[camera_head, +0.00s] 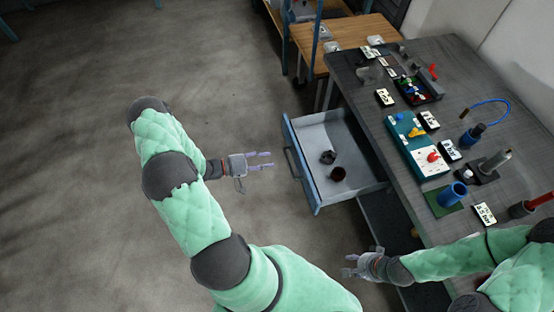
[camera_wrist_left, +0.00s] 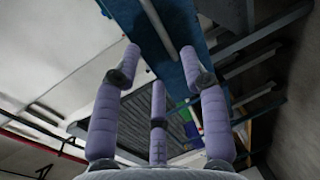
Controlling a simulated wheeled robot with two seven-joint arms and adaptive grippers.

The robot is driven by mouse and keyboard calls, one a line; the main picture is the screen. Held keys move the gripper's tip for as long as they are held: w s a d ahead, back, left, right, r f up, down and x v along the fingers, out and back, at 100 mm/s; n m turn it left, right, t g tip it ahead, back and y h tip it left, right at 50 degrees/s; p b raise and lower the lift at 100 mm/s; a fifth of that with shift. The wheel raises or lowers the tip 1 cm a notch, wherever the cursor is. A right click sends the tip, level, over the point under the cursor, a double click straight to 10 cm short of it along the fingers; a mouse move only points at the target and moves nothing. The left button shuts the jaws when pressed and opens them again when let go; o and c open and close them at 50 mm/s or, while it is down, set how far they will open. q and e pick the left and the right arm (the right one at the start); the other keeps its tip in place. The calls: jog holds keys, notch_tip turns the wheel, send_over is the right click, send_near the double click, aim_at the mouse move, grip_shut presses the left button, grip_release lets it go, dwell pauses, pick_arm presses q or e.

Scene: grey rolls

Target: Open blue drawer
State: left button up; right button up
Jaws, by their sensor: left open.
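The blue drawer (camera_head: 302,176) is pulled out from under the grey workbench, with its pale inside showing. A dark bar handle (camera_head: 291,163) is on its blue front. Two small dark round items (camera_head: 338,173) lie in the drawer. My left gripper (camera_head: 270,160) is open and empty, just left of the handle and apart from it. In the left wrist view its purple fingers (camera_wrist_left: 160,85) are spread below the blue front (camera_wrist_left: 125,12) and the handle bar (camera_wrist_left: 158,28). My right gripper (camera_head: 346,264) looks open and empty, below the drawer near the bench's lower side.
The workbench top (camera_head: 358,92) carries a teal-and-white panel (camera_head: 417,146), a dark parts tray (camera_head: 419,88), a blue cup (camera_head: 447,196) and several label cards. A wooden table (camera_head: 335,38) stands behind. The floor left of the drawer is clear.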

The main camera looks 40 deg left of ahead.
pick_arm(q)
jog(key=shift+v, duration=1.3)
